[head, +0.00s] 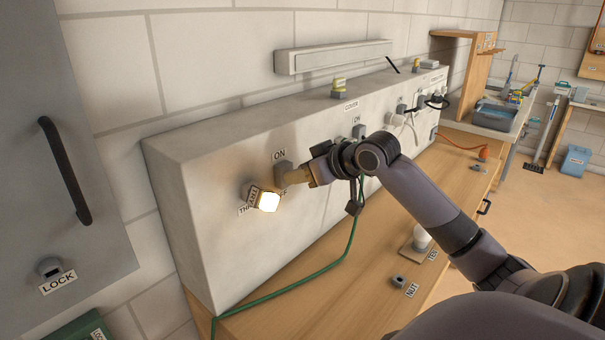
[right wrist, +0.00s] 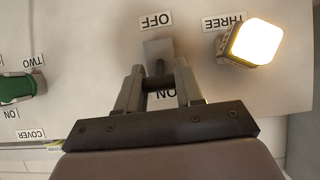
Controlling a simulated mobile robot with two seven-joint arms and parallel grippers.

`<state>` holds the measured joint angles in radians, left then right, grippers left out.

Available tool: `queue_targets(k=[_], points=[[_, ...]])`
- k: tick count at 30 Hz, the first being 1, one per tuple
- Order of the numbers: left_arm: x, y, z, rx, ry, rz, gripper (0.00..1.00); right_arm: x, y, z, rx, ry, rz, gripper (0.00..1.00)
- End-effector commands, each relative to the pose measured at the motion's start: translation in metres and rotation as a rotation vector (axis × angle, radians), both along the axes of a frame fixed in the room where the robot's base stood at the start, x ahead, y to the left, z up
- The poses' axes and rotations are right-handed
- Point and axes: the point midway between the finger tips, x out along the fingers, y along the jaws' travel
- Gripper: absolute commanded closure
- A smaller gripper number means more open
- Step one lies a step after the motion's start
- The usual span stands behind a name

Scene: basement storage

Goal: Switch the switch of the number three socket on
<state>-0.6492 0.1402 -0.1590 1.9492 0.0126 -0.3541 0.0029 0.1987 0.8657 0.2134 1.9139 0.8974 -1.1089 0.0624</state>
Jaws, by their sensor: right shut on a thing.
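The switch (head: 283,170) of the number three socket is on the front of the white box, below an ON label (head: 279,155). In the right wrist view its grey plate (right wrist: 157,48) lies between the OFF label (right wrist: 156,20) and the ON label (right wrist: 166,93), seen upside down. My right gripper (head: 292,178) is at the switch; its fingers (right wrist: 158,84) are shut on the lever near the ON label. A bright lit lamp (head: 268,202) sits at the THREE label, and it also shows in the right wrist view (right wrist: 255,42). My left gripper is not in view.
A green plug (right wrist: 16,88) sits by the TWO label. A green cable (head: 300,284) runs over the wooden bench (head: 330,300). A bulb (head: 421,238) by the TEST label and a nut (head: 398,281) are on the bench. A grey door (head: 50,190) is at left.

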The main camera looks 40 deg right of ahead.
Motion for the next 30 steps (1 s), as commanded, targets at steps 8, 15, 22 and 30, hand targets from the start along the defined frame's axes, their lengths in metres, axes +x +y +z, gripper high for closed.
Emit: queue_targets(k=[8,15,22,30], points=[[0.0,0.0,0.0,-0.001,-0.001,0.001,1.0,0.0,-0.001,0.001,0.0,-0.003,-0.002,0.54],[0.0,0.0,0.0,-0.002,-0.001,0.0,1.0,0.0,0.0,0.001,0.0,-0.002,-0.001,0.38],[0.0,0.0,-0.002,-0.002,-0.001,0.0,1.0,-0.006,-0.001,0.003,-0.002,-0.002,-0.001,0.38],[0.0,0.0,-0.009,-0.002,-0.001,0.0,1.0,-0.037,-0.004,0.021,-0.003,-0.003,-0.002,0.38]])
